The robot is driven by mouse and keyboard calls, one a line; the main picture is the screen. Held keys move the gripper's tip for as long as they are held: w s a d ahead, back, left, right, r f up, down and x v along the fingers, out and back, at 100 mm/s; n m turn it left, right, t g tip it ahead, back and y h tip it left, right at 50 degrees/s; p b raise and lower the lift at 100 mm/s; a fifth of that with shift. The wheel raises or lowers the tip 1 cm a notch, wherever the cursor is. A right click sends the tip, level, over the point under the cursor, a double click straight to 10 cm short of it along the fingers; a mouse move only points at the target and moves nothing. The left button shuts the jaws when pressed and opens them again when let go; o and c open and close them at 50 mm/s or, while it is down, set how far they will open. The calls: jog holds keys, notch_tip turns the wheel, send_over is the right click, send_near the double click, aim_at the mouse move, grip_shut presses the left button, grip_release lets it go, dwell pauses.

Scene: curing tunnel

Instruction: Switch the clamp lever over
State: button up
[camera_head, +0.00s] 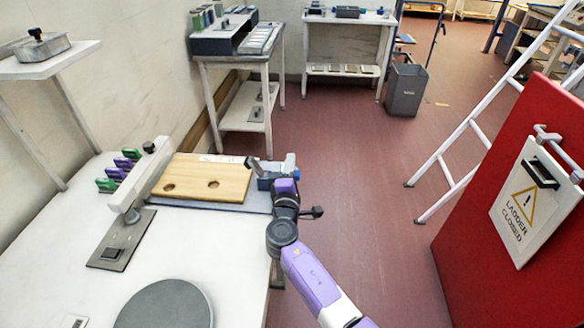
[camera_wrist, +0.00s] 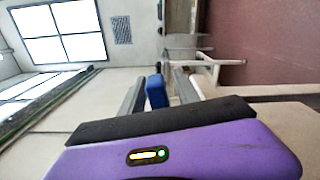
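A white bar (camera_head: 138,183) with a black knob (camera_head: 149,147) rises from a dark grey base plate (camera_head: 112,248) on the left of the white bench; it looks like the clamp lever. The bar leans toward the back right, beside a wooden board (camera_head: 205,178) with two dark holes. My gripper (camera_head: 270,164) is at the right end of that board, well apart from the bar. Its fingers look spread, with a gap between them in the wrist view (camera_wrist: 158,98). A blue block (camera_wrist: 156,91) shows in that gap; I cannot tell how far away it is. The lever is not recognisable in the wrist view.
Green and purple pieces (camera_head: 118,172) stand left of the bar. A dark round disc (camera_head: 165,306) lies at the bench front. A red panel (camera_head: 525,225) with a ladder-closed sign (camera_head: 535,200) and a white ladder (camera_head: 470,130) are on the right. The floor between is clear.

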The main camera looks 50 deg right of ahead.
jog(key=shift+c, duration=0.2)
grip_shut()
dwell(1.2)
